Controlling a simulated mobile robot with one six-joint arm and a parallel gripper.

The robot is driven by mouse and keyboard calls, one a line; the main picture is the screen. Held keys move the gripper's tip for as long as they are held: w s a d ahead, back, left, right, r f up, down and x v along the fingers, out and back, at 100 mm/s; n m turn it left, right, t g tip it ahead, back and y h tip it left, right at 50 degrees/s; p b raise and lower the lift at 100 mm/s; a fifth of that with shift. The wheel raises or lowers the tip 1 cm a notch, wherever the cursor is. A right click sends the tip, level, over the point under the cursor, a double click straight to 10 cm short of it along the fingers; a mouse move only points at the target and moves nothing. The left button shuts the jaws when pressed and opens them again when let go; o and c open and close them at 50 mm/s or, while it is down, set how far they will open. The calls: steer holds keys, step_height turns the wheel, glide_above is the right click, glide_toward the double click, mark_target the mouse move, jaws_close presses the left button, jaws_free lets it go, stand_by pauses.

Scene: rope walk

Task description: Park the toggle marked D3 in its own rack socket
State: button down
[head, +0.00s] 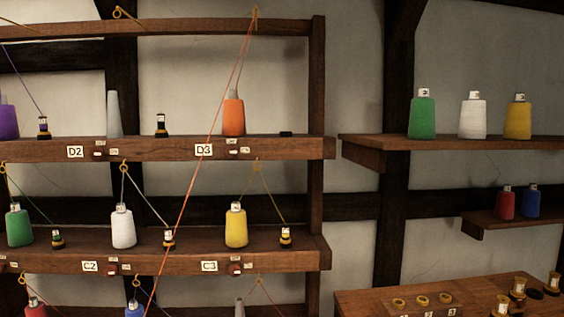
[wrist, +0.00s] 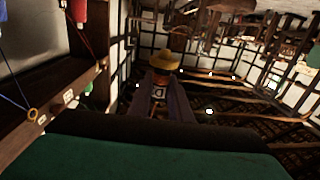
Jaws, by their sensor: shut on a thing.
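My gripper (wrist: 160,92) shows only in the wrist view, its fingers shut on a toggle (wrist: 166,61) with a yellow round end and a white label. The label seems to show a D; the rest is too small to read. In the head view, the D3 label (head: 204,150) is on the upper shelf, below an orange cone (head: 233,117). Right of that cone is a low dark socket (head: 286,133) with no toggle in it. An orange thread (head: 197,165) runs from a top hook down to the lower left, out of the picture.
The rack's other places hold cones and parked toggles, such as one by the white cone (head: 168,239) and one by the yellow cone (head: 285,237). Threads slant between hooks and toggles. A bench (head: 380,300) with loose pieces and shelves with cones (head: 472,117) are at the right.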

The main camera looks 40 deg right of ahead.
steer(key=w+d+r+m+t+h+p, duration=0.1)
steer(key=d+r+m+t+h+p, duration=0.15)
steer(key=d+r, duration=1.35)
steer(key=w+d+r+m+t+h+p, duration=0.1)
steer(key=w+d+r+m+t+h, duration=0.2)
steer(key=d+r, duration=1.3)
steer(key=s+d+r+m+h+p, duration=0.1)
steer(key=s+d+r+h, duration=0.2)
steer(key=r, duration=1)
steer(key=s+d+r+m+t+h+p, duration=0.1)
steer(key=s+d+r, duration=0.4)
steer(key=s+r, duration=0.5)
steer(key=s+d+r+m+t+h+p, duration=0.1)
steer(key=s+d+r+m+h, duration=0.2)
steer(key=r, duration=1.3)
steer(key=s+d+h, duration=0.1)
steer(key=s+h, duration=0.1)
steer(key=s, duration=0.1)
steer(key=shift+s+d, duration=0.15)
steer(key=shift+d, duration=0.25)
steer(key=w+d+f+p, duration=0.1)
steer(key=w+d+p, duration=0.4)
steer(key=w+d, duration=0.5)
steer(key=shift+w+f, duration=0.35)
steer(key=shift+w, duration=0.85)
